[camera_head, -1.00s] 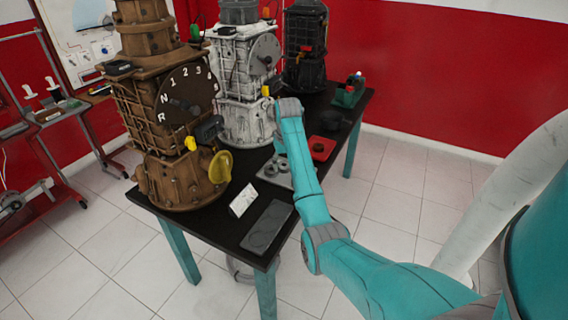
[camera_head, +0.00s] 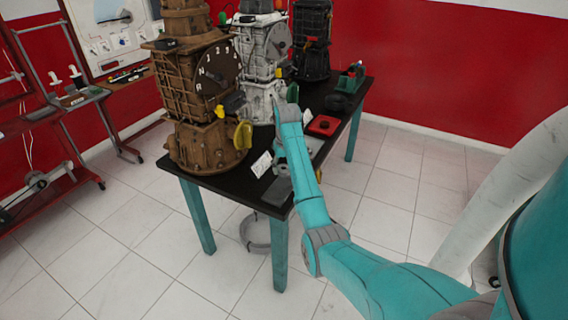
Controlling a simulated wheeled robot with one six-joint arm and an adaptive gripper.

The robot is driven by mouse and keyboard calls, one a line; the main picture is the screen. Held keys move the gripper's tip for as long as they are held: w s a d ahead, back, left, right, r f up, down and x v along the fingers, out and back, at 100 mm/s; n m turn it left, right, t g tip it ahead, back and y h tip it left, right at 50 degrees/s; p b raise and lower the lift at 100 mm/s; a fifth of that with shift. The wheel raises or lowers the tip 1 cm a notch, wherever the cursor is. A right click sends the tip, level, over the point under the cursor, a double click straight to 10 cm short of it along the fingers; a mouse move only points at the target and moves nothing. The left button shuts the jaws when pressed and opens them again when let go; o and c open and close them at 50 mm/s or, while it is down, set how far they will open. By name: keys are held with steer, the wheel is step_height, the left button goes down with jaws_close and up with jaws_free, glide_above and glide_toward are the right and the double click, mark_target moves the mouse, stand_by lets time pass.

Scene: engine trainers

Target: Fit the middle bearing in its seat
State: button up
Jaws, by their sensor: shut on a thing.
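My gripper (camera_head: 279,158) shows only as a small grey shape at the left edge of my teal forearm, low over the dark table. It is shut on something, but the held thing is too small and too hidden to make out. I cannot pick out the middle bearing or its seat. The grey plate that carried several rings is mostly hidden behind my forearm. Left of my gripper stands the brown engine trainer (camera_head: 205,90), with a numbered dial and a yellow round part. The white trainer (camera_head: 262,50) stands behind it.
The dark table (camera_head: 232,182) also bears a black trainer (camera_head: 312,45), a red tray (camera_head: 323,125), a white card (camera_head: 261,164) and a dark flat tray (camera_head: 277,190) near the front edge. A teal-and-dark item (camera_head: 352,79) stands at the far right end. The tiled floor (camera_head: 400,170) right of the table is clear.

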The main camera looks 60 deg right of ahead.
mark_target(284, 183)
steer(key=shift+f, duration=1.8)
steer(key=shift+d+f, duration=0.1)
steer(key=shift+f, duration=0.8)
stand_by(1.0)
steer(key=o, duration=1.4)
steer(key=shift+c, duration=0.2)
steer(key=shift+s+a+r, duration=0.15)
steer(key=shift+r, duration=1.1)
steer(key=shift+s+a+r, duration=0.1)
steer(key=shift+s+r, duration=0.05)
steer(key=shift+r, duration=1.05)
steer(key=shift+s+a+r, duration=0.15)
steer(key=shift+r, duration=1.1)
steer(key=shift+a, duration=0.1)
